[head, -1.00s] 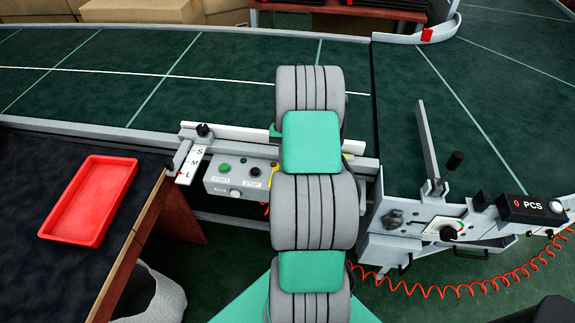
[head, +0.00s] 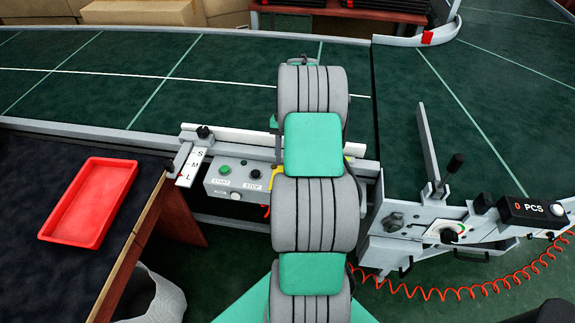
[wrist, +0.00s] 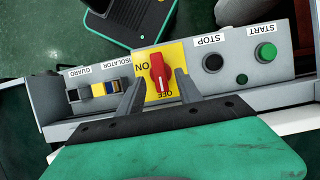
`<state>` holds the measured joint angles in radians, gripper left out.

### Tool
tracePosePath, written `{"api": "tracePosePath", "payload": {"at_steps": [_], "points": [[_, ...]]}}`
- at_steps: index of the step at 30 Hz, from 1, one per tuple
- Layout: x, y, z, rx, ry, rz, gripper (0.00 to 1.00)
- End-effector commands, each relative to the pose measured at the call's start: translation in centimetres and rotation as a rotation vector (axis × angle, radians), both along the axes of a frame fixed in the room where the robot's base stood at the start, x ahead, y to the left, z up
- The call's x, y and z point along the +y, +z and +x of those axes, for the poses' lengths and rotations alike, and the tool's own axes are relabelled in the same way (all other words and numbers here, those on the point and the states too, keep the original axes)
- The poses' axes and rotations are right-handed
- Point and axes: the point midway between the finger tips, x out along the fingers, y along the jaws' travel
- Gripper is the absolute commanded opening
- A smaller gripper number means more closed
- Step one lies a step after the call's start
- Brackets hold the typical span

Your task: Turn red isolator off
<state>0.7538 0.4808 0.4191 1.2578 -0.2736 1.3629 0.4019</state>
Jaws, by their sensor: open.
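The red isolator (wrist: 159,74) is a rotary handle on a yellow plate (wrist: 178,51) in the wrist view. Its long side runs roughly up and down in the picture, with "ON" to its left and "OFF" below it. My gripper (wrist: 160,78) is open, with one finger on each side of the red handle; I cannot tell whether either finger touches it. In the head view my arm hides the handle, and only a yellow edge (head: 277,178) shows beside the control box.
The panel also carries a black STOP button (wrist: 213,63), a green START button (wrist: 266,52) and guard connectors (wrist: 92,91). In the head view, the green conveyor (head: 190,75) lies behind, a red tray (head: 90,201) sits left, and a counter unit (head: 530,209) stands right.

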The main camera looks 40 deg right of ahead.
Motion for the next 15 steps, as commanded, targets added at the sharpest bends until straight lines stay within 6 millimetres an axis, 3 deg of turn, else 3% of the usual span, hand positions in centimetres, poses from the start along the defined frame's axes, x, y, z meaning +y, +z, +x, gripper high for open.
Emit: {"api": "tracePosePath", "payload": {"at_steps": [6,15], "points": [[-1.2,3.8,1.0,-0.001,0.001,0.001,0.42],[-1.4,4.3,1.2,0.0,0.0,0.0,0.42]]}}
